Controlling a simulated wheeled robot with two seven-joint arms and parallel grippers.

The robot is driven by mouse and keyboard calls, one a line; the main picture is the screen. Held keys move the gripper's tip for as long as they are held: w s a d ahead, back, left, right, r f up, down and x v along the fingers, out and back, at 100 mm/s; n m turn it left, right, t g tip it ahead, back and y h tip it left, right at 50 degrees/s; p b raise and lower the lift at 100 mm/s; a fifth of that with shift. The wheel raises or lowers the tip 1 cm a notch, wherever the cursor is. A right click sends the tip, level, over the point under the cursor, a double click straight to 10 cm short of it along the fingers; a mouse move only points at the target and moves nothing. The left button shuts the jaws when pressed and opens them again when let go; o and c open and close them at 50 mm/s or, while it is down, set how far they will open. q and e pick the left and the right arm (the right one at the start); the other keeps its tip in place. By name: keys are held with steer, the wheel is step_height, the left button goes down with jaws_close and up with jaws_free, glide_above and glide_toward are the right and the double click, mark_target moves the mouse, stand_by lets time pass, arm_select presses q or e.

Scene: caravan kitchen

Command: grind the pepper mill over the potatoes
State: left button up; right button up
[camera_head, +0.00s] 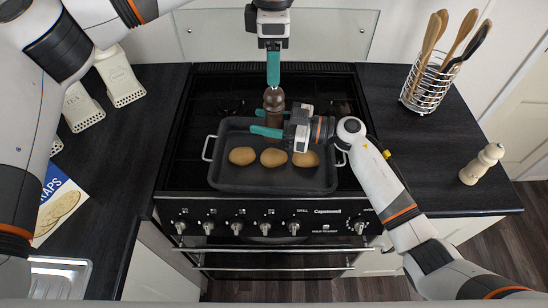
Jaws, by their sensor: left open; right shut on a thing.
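The dark brown pepper mill (273,97) stands upright over the back part of the black roasting tray (230,184). Three potatoes lie in a row in the tray: a left one (243,156), a middle one (273,158) and a right one (306,159), partly covered by my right gripper. My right gripper (267,122) reaches in from the right, shut on the mill's body. My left gripper (273,82) points down at the mill's top, open; its fingers line up edge-on. I cannot tell whether it touches the mill's top.
The tray sits on the black stove (265,215), its handles at left and right. White containers (118,76) and a wraps packet (60,203) are on the left counter.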

mark_target(265, 105)
arm_select(q)
steer(key=shift+r, duration=0.1)
arm_select(e)
steer(key=shift+r, duration=0.15)
step_height(265, 105, up, 5)
steer(key=p, duration=0.6)
arm_select(q)
step_height(265, 105, up, 6)
steer(key=shift+f, duration=0.1)
